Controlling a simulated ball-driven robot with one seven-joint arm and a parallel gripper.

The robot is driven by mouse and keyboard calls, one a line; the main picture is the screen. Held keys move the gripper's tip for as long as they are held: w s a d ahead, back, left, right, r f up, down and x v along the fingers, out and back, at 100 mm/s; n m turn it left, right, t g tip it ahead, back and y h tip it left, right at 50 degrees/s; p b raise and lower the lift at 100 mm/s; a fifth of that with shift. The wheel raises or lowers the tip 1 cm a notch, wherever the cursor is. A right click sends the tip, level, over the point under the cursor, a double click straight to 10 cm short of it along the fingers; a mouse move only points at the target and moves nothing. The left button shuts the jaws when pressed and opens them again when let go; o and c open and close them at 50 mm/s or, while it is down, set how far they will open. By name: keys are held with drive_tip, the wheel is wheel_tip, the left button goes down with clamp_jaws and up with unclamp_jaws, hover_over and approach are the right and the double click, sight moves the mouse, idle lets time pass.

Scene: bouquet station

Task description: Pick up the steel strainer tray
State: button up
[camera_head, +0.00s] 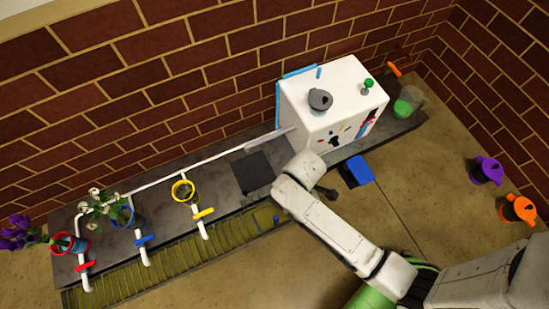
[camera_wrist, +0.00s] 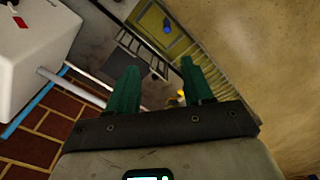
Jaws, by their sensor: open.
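A flat, dark grey square piece (camera_head: 253,172) lies on the counter between the white box and the yellow ring; it seems to be the steel strainer tray, though its surface is too dark to be sure. In the wrist view, a grey piece with dark slots (camera_wrist: 131,42) shows beyond the fingers; I cannot tell if it is the same piece. My gripper (camera_wrist: 159,66) has two green fingers, apart and with nothing held between them. It points over the counter, above and short of the slotted piece. In the head view my arm hides the fingers.
The white box (camera_head: 330,105), with a grey pot (camera_head: 320,99) on top, stands right of the square. A white pipe (camera_head: 160,180) runs behind. A slatted trough (camera_head: 150,268) lines the front. Yellow (camera_head: 183,190), blue and red rings stand left. A blue object (camera_head: 358,170) lies right.

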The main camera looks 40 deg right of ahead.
sight(276, 217)
drive_tip(key=w+a+f+n+b, duration=0.1)
drive_tip(key=f+b, duration=0.3)
drive_tip(key=f, duration=0.4)
drive_tip(key=w+a+f+n+b, duration=0.1)
drive_tip(key=f+n+b, duration=0.2)
drive_tip(key=f, duration=0.5)
drive_tip(key=w+a+f+n+b, duration=0.1)
drive_tip(key=f+b, duration=0.3)
drive_tip(key=f, duration=0.4)
drive_tip(key=shift+w+a+n+b, duration=0.25)
drive_tip(key=shift+w+n+b, duration=0.15)
drive_tip(key=shift+n, duration=0.5)
wheel_tip(276, 217, down, 5)
drive_tip(key=b, duration=0.3)
drive_tip(key=shift+f, duration=0.2)
wheel_tip(276, 217, down, 6)
drive_tip(key=b, duration=0.4)
drive_tip(key=shift+s+a+r, duration=0.1)
drive_tip(key=shift+a+r, duration=0.05)
drive_tip(key=shift+r, duration=0.05)
clamp_jaws()
drive_tip(key=shift+r, duration=0.1)
